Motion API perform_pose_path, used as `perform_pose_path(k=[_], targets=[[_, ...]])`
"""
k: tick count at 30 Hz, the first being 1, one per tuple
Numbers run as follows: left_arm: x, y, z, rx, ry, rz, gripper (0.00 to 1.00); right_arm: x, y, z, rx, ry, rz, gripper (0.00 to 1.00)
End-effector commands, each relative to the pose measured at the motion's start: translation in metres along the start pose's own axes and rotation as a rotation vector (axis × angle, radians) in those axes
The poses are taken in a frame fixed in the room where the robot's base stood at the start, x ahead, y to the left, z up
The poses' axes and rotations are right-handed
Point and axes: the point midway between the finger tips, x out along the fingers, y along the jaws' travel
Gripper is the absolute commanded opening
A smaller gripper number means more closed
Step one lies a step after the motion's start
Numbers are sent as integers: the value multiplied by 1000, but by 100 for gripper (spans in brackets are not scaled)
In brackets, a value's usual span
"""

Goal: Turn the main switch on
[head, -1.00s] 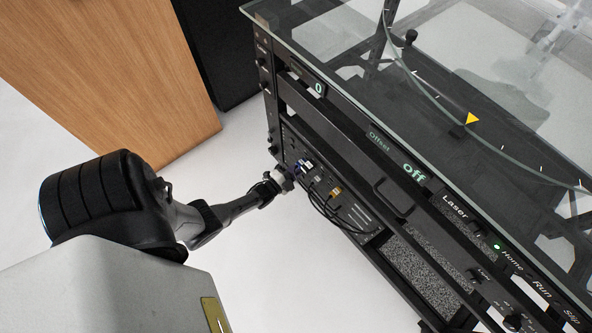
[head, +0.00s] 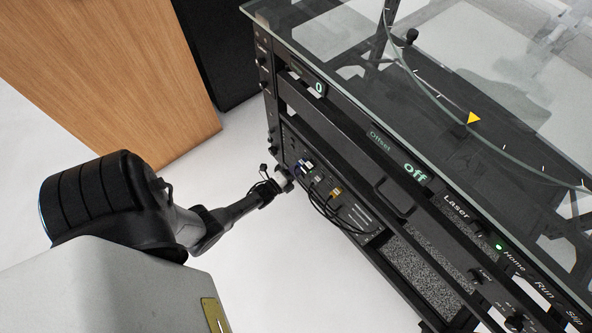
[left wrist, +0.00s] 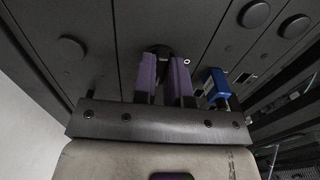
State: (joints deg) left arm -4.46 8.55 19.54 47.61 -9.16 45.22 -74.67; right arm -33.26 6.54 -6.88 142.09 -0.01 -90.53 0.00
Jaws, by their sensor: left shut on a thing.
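The main switch (left wrist: 158,49) looks like a dark round knob on the dark panel in the left wrist view, partly hidden by my fingers. My left gripper (left wrist: 166,70) has its two purple-padded fingers on either side of this knob, shut on it. In the head view my left gripper (head: 284,180) reaches the left end of the turntable's lower front panel (head: 345,207); the switch itself is hidden there. My right gripper is not in view.
A blue connector (left wrist: 215,86) sticks out of the panel just right of my fingers. Black cables (head: 322,203) hang from plugs beside my gripper. The glass top (head: 450,60) overhangs above. A wooden cabinet (head: 110,70) stands at the left, with clear floor between.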

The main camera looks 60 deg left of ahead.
Motion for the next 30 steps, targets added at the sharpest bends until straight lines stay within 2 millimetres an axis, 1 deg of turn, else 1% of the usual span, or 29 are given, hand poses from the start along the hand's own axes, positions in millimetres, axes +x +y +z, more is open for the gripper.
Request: perform_pose_path(k=[9, 10, 17, 26, 29, 30], targets=[[0, 0, 0, 5, 0, 1, 0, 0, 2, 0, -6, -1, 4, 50], [0, 0, 0, 5, 0, 1, 16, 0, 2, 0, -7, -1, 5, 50], [0, 0, 0, 4, 0, 1, 38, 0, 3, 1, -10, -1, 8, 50], [-3, 0, 0, 2, 1, 1, 38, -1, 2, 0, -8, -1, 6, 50], [-12, -1, 0, 2, 0, 2, 38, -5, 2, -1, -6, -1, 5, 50], [-17, -2, 0, 2, 0, 3, 38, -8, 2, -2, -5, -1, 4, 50]])
